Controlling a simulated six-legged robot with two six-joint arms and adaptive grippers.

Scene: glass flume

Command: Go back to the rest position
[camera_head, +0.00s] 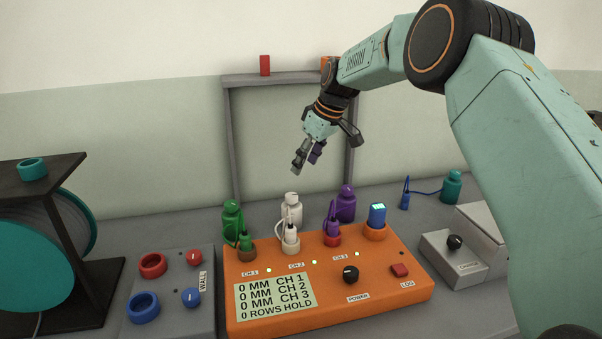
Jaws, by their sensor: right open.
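My right arm comes in from the right edge, and its mint-green links reach up and over to the middle of the view. My right gripper (309,160) hangs open and empty in front of the grey frame, pointing down and a little left. It is above the orange console (390,303) and the white bottle (292,206), apart from both. My left gripper and left arm are not in view.
Plugs with cables stand in the console's sockets; green, white and purple bottles stand behind it. The grey frame (230,150) rises at the back. A wall panel (172,318) and cable reel (40,240) are left, a grey box (452,262) and teal bottle (451,188) right.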

